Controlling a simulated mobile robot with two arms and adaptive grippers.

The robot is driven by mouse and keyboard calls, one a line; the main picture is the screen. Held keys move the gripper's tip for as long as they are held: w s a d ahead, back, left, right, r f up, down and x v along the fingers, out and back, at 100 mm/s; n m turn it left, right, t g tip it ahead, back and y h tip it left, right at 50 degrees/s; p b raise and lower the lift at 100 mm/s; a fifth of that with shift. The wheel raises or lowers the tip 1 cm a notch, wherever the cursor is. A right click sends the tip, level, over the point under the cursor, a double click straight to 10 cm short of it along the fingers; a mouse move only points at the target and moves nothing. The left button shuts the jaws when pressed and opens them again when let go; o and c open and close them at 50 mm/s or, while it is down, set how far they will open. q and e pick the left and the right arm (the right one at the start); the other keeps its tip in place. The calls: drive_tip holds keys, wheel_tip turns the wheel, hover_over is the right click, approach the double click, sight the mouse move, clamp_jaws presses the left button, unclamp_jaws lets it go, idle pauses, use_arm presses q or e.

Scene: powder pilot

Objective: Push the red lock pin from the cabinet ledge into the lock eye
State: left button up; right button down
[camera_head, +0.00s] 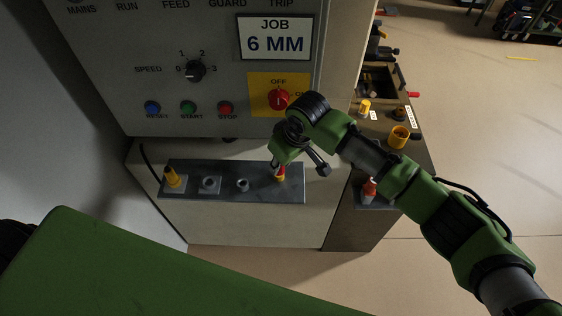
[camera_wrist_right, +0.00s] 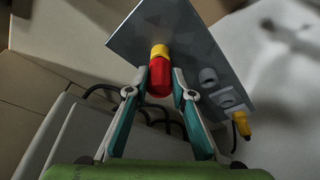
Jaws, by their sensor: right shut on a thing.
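My right gripper (camera_head: 279,166) reaches down to the right end of the grey socket plate (camera_head: 220,192) on the cabinet front. In the right wrist view my right gripper (camera_wrist_right: 160,84) is shut on a red-and-yellow plug (camera_wrist_right: 160,78). The plug's red end is between the fingers; its yellow end meets or nearly meets the plate. In the head view the plug (camera_head: 281,177) stands upright there. Another red pin-like piece (camera_head: 369,188) stands on a small dark ledge (camera_head: 372,204) at the right. I cannot tell which one is the lock pin. No lock eye is clearly visible. My left gripper is not in view.
The control panel (camera_head: 130,85) rises behind, with a red OFF/ON switch (camera_head: 277,99) near my right wrist. A bench (camera_head: 408,155) with small yellow parts stands behind the right arm.

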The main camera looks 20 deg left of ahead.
drive_tip(key=shift+f, duration=0.55)
drive_tip(key=c, duration=1.7)
unclamp_jaws()
drive_tip(key=shift+c, duration=1.3)
wheel_tip(320, 180, up, 5)
drive_tip(key=p, duration=0.4)
drive_tip(key=shift+p, duration=0.35)
drive_tip(key=shift+r+p, duration=0.75)
drive_tip(key=shift+r, duration=0.3)
